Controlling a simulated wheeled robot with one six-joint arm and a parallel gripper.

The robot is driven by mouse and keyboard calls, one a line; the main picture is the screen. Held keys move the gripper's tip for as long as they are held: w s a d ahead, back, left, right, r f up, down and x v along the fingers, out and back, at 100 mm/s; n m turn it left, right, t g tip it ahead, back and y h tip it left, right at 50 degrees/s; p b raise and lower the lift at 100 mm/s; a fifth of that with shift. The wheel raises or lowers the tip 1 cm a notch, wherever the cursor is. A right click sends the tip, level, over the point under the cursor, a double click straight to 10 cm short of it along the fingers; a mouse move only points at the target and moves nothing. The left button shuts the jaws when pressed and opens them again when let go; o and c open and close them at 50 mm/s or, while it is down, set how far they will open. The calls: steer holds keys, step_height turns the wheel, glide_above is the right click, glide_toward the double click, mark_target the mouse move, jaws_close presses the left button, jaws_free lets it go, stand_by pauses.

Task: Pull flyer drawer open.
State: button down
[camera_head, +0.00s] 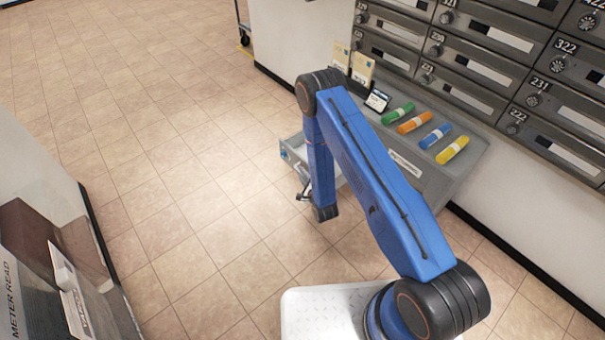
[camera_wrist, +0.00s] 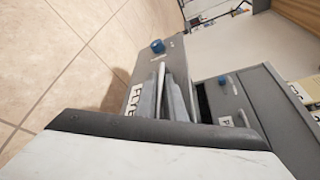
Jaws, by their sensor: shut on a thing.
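The flyer drawer (camera_head: 292,159) stands out from the grey counter, with part of its light inside showing in the head view. In the wrist view its grey front (camera_wrist: 135,73) carries a partly hidden label (camera_wrist: 131,100) and a blue knob (camera_wrist: 157,46). My gripper (camera_wrist: 166,88) is shut on the drawer's pale bar handle (camera_wrist: 160,71). In the head view my gripper (camera_head: 303,190) is small and dark at the drawer front, and my blue arm hides much of the drawer and counter.
The grey counter (camera_head: 470,165) holds coloured rolls, a small screen (camera_head: 377,100) and cards. Mailboxes (camera_head: 480,65) line the wall behind. Another drawer front (camera_wrist: 226,92) with a blue knob sits beside the open one. Tiled floor (camera_head: 190,190) is clear to the left.

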steer(key=c, duration=2.1)
jaws_free()
steer(key=shift+s, duration=0.1)
steer(key=v, duration=1.7)
steer(key=shift+r, duration=0.1)
